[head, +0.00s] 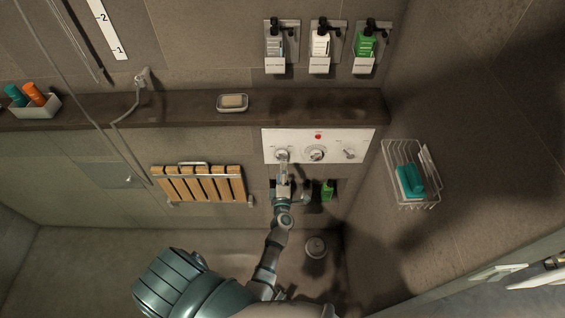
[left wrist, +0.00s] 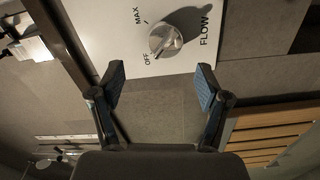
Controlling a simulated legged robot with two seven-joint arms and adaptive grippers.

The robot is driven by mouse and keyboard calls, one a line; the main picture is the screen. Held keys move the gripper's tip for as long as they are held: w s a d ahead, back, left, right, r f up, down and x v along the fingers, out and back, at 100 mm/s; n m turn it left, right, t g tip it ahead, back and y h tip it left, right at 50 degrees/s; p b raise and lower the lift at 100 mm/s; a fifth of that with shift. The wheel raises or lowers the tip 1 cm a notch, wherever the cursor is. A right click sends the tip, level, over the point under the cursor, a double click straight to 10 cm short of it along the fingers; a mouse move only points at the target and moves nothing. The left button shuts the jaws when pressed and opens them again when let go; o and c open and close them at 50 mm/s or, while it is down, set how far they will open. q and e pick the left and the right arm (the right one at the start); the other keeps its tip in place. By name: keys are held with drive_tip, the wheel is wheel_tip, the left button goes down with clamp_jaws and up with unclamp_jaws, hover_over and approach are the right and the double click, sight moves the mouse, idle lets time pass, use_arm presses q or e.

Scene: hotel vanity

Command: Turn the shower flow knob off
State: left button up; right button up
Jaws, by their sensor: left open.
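The round metal flow knob (left wrist: 165,40) sits on a white panel beside the printed words FLOW, MAX and OFF. In the head view, the white control panel (head: 333,141) is on the back wall with three knobs in a row, and the leftmost knob (head: 282,154) is just above my left gripper (head: 283,170). In the left wrist view, my left gripper (left wrist: 160,80) is open and empty. Its two fingers are spread below the knob on either side, apart from it. My right gripper is in neither view.
A folded wooden slat seat (head: 205,184) is on the wall left of my gripper. A green bottle (head: 328,190) stands in a niche to its right. A dark ledge (head: 180,112) with a soap dish (head: 233,103) runs above. A wire basket (head: 410,180) hangs on the right wall.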

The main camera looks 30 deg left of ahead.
use_arm(q)
drive_tip(key=v, duration=0.4)
drive_tip(key=shift+s+d+r, duration=0.15)
drive_tip(key=shift+s+d, duration=0.05)
drive_tip(key=shift+d, duration=0.2)
